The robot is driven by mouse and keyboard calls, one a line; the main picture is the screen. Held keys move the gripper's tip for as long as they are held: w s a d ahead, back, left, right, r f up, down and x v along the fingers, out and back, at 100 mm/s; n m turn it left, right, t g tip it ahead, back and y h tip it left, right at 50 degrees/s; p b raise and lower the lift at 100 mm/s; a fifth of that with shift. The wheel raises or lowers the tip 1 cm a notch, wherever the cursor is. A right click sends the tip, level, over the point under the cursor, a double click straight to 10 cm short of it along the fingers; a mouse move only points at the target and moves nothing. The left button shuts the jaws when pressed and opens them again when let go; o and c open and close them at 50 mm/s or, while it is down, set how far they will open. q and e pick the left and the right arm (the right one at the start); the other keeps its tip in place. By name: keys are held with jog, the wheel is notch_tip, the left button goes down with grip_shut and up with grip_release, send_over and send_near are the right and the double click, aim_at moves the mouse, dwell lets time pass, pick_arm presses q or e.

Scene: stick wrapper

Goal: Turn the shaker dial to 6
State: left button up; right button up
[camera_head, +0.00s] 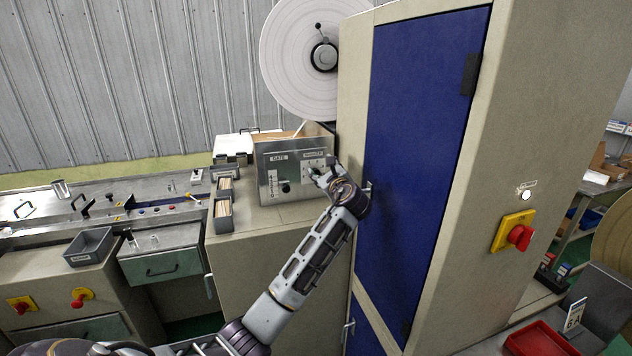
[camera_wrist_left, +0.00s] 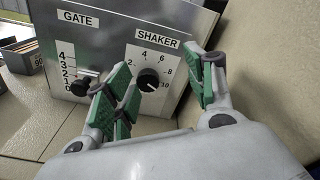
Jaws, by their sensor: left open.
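The shaker dial (camera_wrist_left: 148,79) is a round black knob on a grey metal panel (camera_head: 291,173), under a SHAKER label and inside a printed scale from 2 to 10. Its white mark seems to face the lower right, near 10, but it is small. My left gripper (camera_head: 322,174) is in front of the panel's right side. In the left wrist view its green-padded fingers (camera_wrist_left: 166,78) are open, one left and one right of the dial, with nothing between them gripped. In the head view the gripper hides the dial. My right gripper is not in view.
The GATE control (camera_wrist_left: 80,86) with its own scale sits left of the dial. A tall cabinet with a blue door (camera_head: 425,150) stands close to the right of my arm. Small grey bins (camera_head: 224,214) are left of the panel. A white reel (camera_head: 300,60) is above.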

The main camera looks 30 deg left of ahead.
pick_arm(q)
jog(key=s+d+f+m+b, duration=0.5)
jog(key=s+m+b, duration=0.1)
jog(key=shift+d, duration=0.35)
dwell(0.6)
jog(key=shift+a, duration=0.1)
jog(key=p+x, duration=0.1)
jog(key=x, duration=1.2)
jog(key=shift+w+a+r, duration=0.25)
jog(key=shift+w+r, duration=0.05)
jog(key=shift+r, duration=0.1)
dwell(0.3)
jog(key=c, duration=1.1)
jog(key=shift+o, duration=0.2)
